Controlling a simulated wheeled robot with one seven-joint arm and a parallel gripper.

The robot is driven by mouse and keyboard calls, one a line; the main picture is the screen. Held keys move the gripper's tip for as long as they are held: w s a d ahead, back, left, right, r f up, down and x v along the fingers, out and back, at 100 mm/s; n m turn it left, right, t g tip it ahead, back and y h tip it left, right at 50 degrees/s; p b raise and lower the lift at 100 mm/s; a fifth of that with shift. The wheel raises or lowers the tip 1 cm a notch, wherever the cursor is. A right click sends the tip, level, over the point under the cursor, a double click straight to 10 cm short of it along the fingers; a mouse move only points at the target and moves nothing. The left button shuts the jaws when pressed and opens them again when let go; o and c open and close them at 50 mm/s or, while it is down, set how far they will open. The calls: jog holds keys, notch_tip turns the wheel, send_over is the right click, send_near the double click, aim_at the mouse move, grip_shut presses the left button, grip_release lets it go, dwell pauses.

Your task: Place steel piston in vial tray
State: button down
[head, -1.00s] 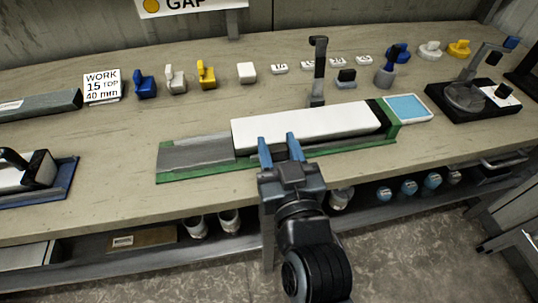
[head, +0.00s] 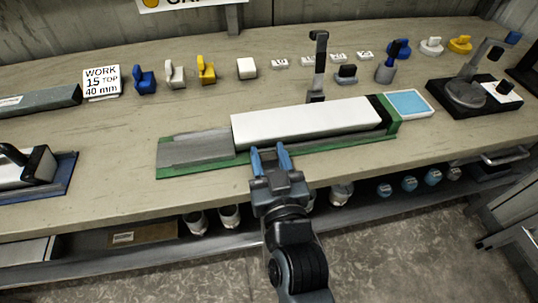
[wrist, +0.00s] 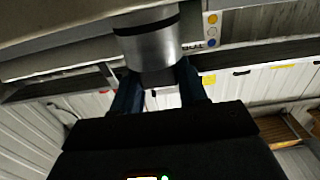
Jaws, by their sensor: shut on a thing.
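My gripper (head: 270,149) is in front of the bench's front edge in the head view, with its blue fingers pointing toward the green-edged tray. In the wrist view my gripper (wrist: 158,82) is shut on the steel piston (wrist: 148,45), a grey metal cylinder with a dark band near its top. The piston cannot be made out between the fingers in the head view. I cannot tell which thing is the vial tray; several blue-topped jars (head: 409,186) stand on the shelf below the bench.
A long white block (head: 305,122) lies in the green-edged tray (head: 195,170) just beyond my gripper. A blue-topped pad (head: 408,103) lies to its right. A tall dark post (head: 319,62) stands behind the block.

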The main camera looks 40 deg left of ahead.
jog(key=c, duration=0.6)
grip_release()
jog(key=shift+r, duration=0.15)
jog(key=shift+s+d, duration=0.2)
jog(key=shift+d, duration=0.05)
jog(key=b+v, duration=0.2)
jog(key=v, duration=0.9)
jog(key=shift+s, duration=0.2)
jog(key=shift+d, duration=0.15)
